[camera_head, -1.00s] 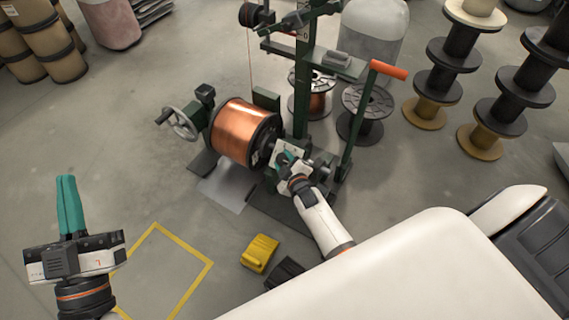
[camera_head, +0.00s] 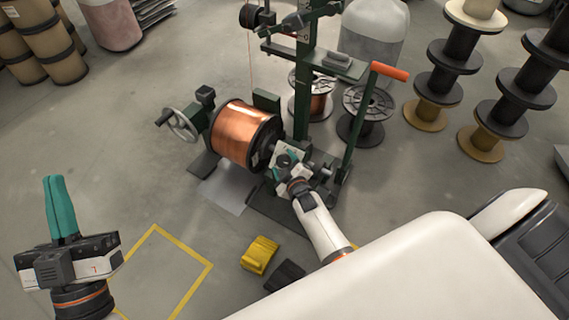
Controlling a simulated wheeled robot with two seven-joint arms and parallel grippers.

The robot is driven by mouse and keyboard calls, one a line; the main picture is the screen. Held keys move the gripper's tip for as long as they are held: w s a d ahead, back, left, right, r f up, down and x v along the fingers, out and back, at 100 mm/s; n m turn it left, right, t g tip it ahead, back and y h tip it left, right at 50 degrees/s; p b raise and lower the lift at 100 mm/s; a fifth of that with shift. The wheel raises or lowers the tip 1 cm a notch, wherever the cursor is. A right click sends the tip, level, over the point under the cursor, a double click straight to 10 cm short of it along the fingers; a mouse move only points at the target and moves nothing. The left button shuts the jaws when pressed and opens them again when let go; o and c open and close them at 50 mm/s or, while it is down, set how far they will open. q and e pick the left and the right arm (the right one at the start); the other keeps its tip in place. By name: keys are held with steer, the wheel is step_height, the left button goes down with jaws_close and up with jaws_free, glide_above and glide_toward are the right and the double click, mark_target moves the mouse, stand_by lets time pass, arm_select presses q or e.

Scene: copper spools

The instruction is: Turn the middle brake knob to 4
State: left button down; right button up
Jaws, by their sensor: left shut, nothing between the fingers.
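The green winding machine (camera_head: 302,95) stands in the middle of the floor with a copper spool (camera_head: 240,132) mounted on it. My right gripper (camera_head: 284,164) is at the brake panel (camera_head: 296,150), just right of the spool. Its fingers are small and partly hidden by its own wrist, so I cannot tell whether they are open or shut. The brake knobs are hidden or too small to make out, and no number can be read. My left gripper (camera_head: 58,190) is shut and empty, fingers pointing up, over bare floor at the lower left, far from the machine.
A handwheel (camera_head: 182,124) sits left of the spool. An orange-handled lever (camera_head: 388,71) rises on the right. Yellow (camera_head: 260,254) and black (camera_head: 285,275) pedals lie in front. Stacked spools (camera_head: 452,70) stand at the right. Floor between my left gripper and the machine is clear.

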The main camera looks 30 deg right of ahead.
steer(key=shift+s+r, duration=0.1)
steer(key=shift+s, duration=0.05)
arm_select(q)
step_height(320, 180, down, 17)
steer(key=a+g+y+p, duration=0.2)
steer(key=g+y+p, duration=0.2)
steer(key=g, duration=0.8)
steer(key=shift+a+r+n+g+p, duration=0.2)
steer(key=shift+a+n+g+p, duration=0.1)
steer(key=shift+g+p, duration=0.15)
arm_select(e)
steer(key=v, duration=1.1)
steer(key=shift+s, duration=0.35)
